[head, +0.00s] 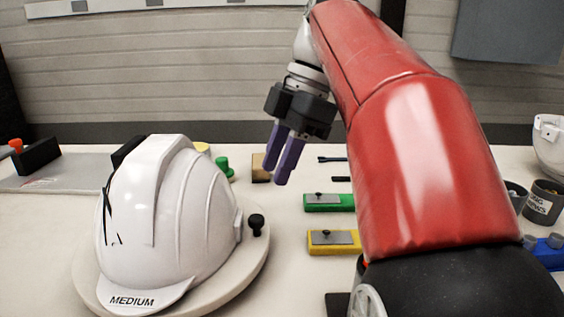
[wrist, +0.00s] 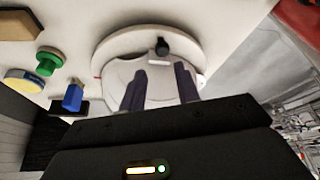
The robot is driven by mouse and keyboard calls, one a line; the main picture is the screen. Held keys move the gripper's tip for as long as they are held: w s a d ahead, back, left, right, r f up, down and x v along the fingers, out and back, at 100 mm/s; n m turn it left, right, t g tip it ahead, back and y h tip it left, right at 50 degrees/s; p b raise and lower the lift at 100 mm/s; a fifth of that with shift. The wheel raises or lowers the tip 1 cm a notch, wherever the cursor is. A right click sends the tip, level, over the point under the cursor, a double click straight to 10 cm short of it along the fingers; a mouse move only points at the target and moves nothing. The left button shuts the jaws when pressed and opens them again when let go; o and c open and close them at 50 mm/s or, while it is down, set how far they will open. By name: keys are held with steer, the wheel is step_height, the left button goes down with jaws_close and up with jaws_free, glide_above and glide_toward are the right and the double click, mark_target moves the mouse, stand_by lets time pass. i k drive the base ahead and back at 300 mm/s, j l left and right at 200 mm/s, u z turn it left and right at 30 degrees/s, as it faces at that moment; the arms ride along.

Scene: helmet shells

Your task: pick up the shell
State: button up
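The shell (head: 165,215) is a white helmet marked MEDIUM, with dark crack-like lines on its left side. It rests on a round pale base (head: 232,275) with a black knob (head: 256,223) at its right. My gripper (head: 278,170) hangs above the table, behind and to the right of the shell, apart from it. Its two purple fingers have a gap between them and nothing in it. In the wrist view the fingers (wrist: 160,90) stand apart in front of the shell (wrist: 145,72), which they partly hide.
A green block (head: 328,203) and a yellow block (head: 335,242) lie right of the base. A green knob (head: 224,165) and a wooden block (head: 261,168) stand behind the shell. A grey cup (head: 543,202) and another white shell (head: 551,145) are at the far right.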

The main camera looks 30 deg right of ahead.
mark_target(167, 219)
steer(key=k+j, duration=0.15)
steer(key=j, duration=0.15)
steer(key=k+j, duration=0.15)
steer(key=j, duration=0.2)
steer(key=k+j, duration=0.1)
steer(key=j, duration=0.2)
steer(key=k+j, duration=0.15)
steer(key=j, duration=0.15)
